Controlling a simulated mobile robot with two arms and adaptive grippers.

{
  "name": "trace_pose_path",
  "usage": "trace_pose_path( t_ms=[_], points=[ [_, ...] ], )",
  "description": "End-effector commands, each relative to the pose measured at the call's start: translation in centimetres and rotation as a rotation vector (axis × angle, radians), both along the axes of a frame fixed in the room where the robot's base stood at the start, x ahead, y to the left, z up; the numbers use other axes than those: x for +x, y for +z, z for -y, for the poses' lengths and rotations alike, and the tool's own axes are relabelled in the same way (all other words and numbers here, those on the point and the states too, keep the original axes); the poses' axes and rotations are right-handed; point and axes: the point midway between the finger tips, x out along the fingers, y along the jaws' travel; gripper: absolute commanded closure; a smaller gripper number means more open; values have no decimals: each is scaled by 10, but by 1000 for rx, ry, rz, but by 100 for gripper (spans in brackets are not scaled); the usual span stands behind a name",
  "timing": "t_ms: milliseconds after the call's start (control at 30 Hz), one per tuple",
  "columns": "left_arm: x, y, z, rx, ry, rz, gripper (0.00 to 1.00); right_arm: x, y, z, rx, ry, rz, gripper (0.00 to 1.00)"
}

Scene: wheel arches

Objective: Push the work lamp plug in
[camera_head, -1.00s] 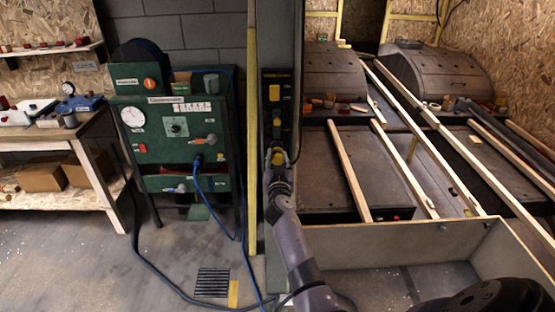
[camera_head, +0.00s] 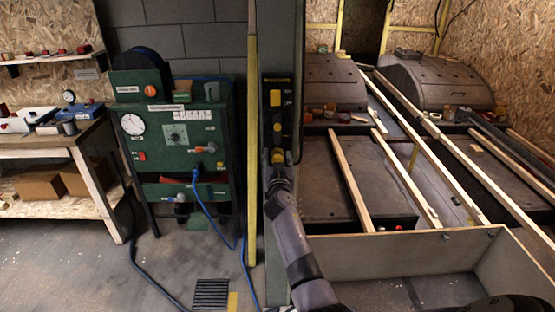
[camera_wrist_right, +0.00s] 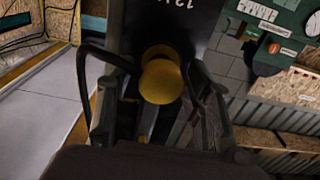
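The black panel (camera_head: 270,113) on the grey post carries a yellow label, a yellow square part and yellow round parts. The lowest yellow round part, which looks like the lamp plug (camera_head: 277,156), sits at the panel's lower end. My right gripper (camera_head: 278,172) is just below and in front of it. In the right wrist view the yellow plug (camera_wrist_right: 161,81) stands between the two fingers of my right gripper (camera_wrist_right: 160,95), with gaps showing at both sides, so it looks open. How deep the plug sits is hidden. My left gripper is not in view.
A dark cable (camera_wrist_right: 84,85) loops beside the plug. A green compressor cabinet (camera_head: 175,135) with a blue hose stands left of the post. To the right is a truck-like bed with wheel arches (camera_head: 435,80) and long planks (camera_head: 350,180). A workbench (camera_head: 60,140) stands far left.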

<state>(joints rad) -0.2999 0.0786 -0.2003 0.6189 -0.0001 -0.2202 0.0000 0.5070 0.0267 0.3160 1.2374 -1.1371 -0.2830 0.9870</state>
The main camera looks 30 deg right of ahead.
Motion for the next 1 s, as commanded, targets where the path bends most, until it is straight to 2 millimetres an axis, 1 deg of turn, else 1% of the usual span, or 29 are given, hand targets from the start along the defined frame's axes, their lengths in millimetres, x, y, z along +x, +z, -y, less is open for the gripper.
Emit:
trace_pose_path(
  t_ms=[200, 300, 467, 567, 800, 900, 1000],
  points=[
    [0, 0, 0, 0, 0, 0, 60, 0, -2, 0, 1, 0, -2, 50],
    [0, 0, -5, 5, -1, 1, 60, -1, -2, -1, 2, 0, -3, 50],
    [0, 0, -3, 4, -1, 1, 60, -11, -3, -7, 1, 0, -2, 50],
    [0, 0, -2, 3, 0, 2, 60, -25, -3, -16, 3, 1, -3, 50],
    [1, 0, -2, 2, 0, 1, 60, -68, -3, -43, 2, 1, -2, 50],
    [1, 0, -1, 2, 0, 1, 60, -83, -2, -52, 4, 1, -2, 50],
    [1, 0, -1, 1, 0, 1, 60, -94, -2, -58, 3, 1, -3, 50]
  ],
)
